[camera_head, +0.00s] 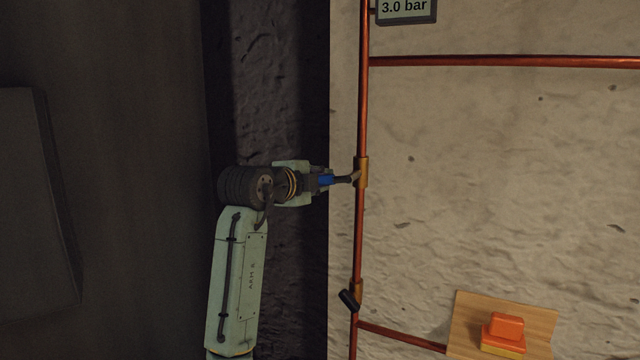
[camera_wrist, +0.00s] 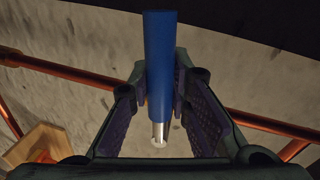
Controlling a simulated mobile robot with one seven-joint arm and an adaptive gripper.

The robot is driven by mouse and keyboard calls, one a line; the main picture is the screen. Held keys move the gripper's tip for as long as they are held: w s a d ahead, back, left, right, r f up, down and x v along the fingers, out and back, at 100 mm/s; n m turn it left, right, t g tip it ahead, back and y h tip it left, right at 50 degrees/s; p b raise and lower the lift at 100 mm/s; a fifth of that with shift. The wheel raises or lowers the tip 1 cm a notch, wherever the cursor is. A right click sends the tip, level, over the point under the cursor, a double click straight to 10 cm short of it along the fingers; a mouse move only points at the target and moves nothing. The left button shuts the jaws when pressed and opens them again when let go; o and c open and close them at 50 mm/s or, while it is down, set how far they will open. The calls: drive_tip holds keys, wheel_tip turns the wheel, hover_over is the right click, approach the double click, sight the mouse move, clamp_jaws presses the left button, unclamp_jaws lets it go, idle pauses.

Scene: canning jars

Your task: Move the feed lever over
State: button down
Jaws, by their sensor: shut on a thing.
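The feed lever has a blue handle (camera_head: 327,180) that sticks out to the left from a brass fitting (camera_head: 361,172) on the vertical copper pipe (camera_head: 362,110). My gripper (camera_head: 325,181) is at the handle in the head view. In the wrist view the blue handle (camera_wrist: 159,65) stands between the two fingers of my gripper (camera_wrist: 161,90), which are closed on it. A short metal stem (camera_wrist: 159,131) shows below the blue part. The fingers partly hide the handle in the head view.
A second fitting with a black handle (camera_head: 348,300) sits lower on the pipe. An orange block (camera_head: 503,331) is mounted on a wooden board (camera_head: 460,325) at the lower right. A 3.0 bar sign (camera_head: 404,9) hangs at the top. A copper pipe (camera_head: 500,62) runs right along the wall.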

drive_tip(key=shift+r, duration=0.1)
drive_tip(key=c, duration=1.5)
unclamp_jaws()
drive_tip(key=shift+o, duration=0.2)
